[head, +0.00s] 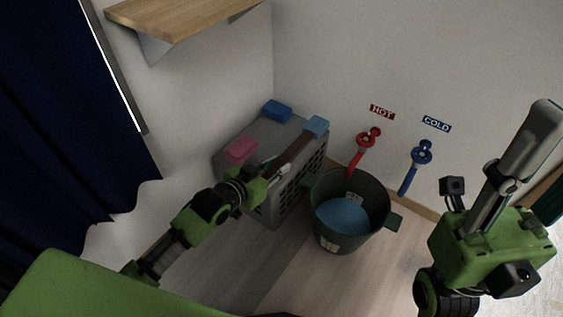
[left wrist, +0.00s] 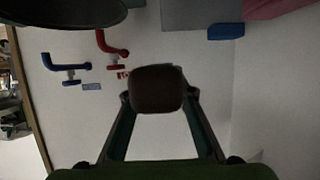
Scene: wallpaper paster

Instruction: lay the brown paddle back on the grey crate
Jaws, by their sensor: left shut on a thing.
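My left gripper (head: 280,172) is shut on the brown paddle (head: 294,148). In the head view the paddle slants up and right across the top of the grey crate (head: 288,206). Its far end meets a light blue block (head: 316,125); I cannot tell whether they touch. In the left wrist view the paddle (left wrist: 157,90) shows as a dark brown block between the fingertips, and part of the crate (left wrist: 200,14) shows at the top. The gap between paddle and crate top is unclear. My right arm shows at the right, but its fingers are not visible.
Red (head: 366,142) and blue (head: 421,155) taps are on the wall. A wooden shelf (head: 180,15) juts out above.

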